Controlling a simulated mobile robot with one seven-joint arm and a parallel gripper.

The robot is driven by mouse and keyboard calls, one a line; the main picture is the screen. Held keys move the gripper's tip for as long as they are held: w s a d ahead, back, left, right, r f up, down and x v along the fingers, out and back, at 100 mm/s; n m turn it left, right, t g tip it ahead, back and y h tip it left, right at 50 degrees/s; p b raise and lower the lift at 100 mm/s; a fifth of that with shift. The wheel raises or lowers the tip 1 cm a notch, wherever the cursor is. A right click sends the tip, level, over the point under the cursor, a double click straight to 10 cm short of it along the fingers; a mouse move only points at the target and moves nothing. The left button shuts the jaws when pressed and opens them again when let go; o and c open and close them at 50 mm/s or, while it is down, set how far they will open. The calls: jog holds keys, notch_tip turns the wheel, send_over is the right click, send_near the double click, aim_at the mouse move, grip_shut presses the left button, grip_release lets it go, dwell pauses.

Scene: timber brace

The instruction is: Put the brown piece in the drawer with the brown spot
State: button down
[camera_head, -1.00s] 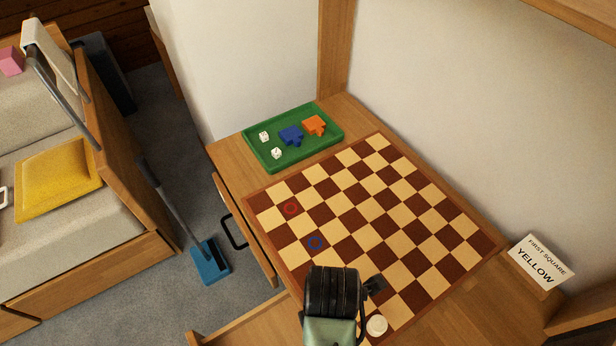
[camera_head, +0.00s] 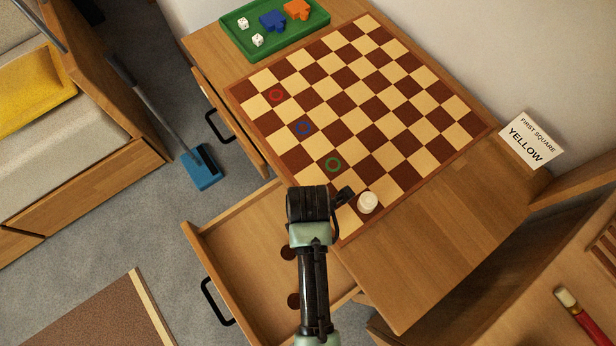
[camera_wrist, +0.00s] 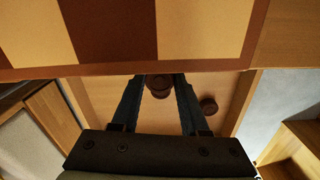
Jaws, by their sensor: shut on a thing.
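My gripper (camera_wrist: 160,84) is shut on a round dark brown piece (camera_wrist: 158,80), seen between the fingertips in the wrist view. In the head view my wrist covers the fingertips and the held piece. The lower drawer (camera_head: 237,236) is pulled out below the board's near left edge. Two dark brown round marks or pieces (camera_head: 289,253) (camera_head: 293,300) show inside it, partly beside my arm. One brown round thing (camera_wrist: 208,105) shows right of the fingers in the wrist view. I cannot tell which is a flat spot.
The checkered board (camera_head: 360,110) carries red, blue and green rings and a white piece (camera_head: 368,202). A green tray (camera_head: 275,28) holds dice and puzzle pieces. A card (camera_head: 531,140) reads "FIRST SQUARE YELLOW". Another drawer handle (camera_head: 219,127) is left of the board.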

jog(key=shift+f+b, duration=0.7)
jog(key=shift+f, duration=2.1)
jog(key=shift+f, duration=0.15)
jog(key=shift+c, duration=2.1)
grip_release()
